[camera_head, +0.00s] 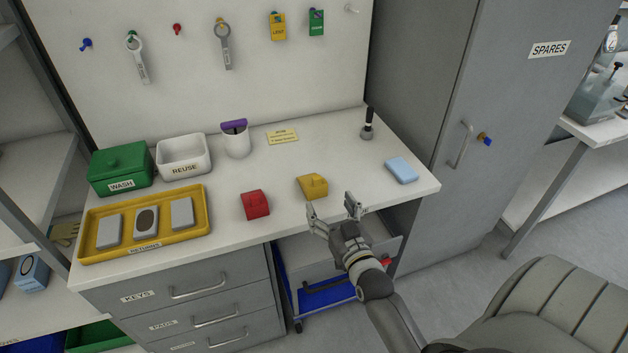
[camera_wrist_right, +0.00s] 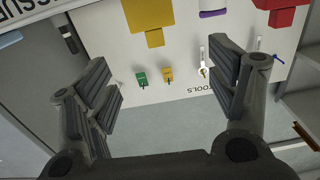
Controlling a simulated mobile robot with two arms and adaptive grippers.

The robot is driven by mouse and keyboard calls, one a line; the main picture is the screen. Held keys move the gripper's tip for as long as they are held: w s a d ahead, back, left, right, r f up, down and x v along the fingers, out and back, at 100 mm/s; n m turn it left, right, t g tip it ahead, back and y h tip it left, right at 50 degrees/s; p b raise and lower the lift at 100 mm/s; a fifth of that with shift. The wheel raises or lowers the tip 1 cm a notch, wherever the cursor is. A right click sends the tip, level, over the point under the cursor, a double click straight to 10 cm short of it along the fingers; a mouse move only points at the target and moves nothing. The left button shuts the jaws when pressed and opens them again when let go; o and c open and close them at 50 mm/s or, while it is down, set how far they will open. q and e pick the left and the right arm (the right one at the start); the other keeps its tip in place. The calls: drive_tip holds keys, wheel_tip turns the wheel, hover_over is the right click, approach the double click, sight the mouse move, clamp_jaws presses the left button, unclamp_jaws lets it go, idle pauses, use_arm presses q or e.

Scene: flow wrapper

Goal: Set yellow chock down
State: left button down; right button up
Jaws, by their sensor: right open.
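The yellow chock (camera_head: 312,187) rests on the white worktop (camera_head: 295,222) near its front edge, right of a red chock (camera_head: 256,205). My right gripper (camera_head: 331,208) is open and empty, just in front of the yellow chock and apart from it. In the right wrist view the yellow chock (camera_wrist_right: 149,20) shows at the top, beyond the spread fingers (camera_wrist_right: 165,88). The red chock (camera_wrist_right: 284,14) shows at the top right there. My left gripper is not in view.
A yellow returns tray (camera_head: 184,238) with grey pads lies at the left. Behind stand a green wash box (camera_head: 121,166), a white reuse bin (camera_head: 184,157) and a cup (camera_head: 236,143). A blue block (camera_head: 402,171) lies at the right. A grey cabinet (camera_head: 440,90) borders the worktop.

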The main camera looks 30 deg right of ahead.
sight(318, 181)
drive_tip(key=x, duration=0.5)
drive_tip(key=shift+w, duration=0.25)
drive_tip(key=shift+w+d+p, duration=0.25)
drive_tip(key=shift+w+p, duration=0.1)
drive_tip(key=shift+w, duration=0.05)
drive_tip(key=shift+p+x, duration=0.35)
drive_tip(key=shift+x, duration=1.85)
drive_tip(key=shift+s+d+f, duration=0.1)
drive_tip(key=shift+d, duration=0.05)
drive_tip(key=c, duration=1.2)
drive_tip(key=shift+c, duration=0.4)
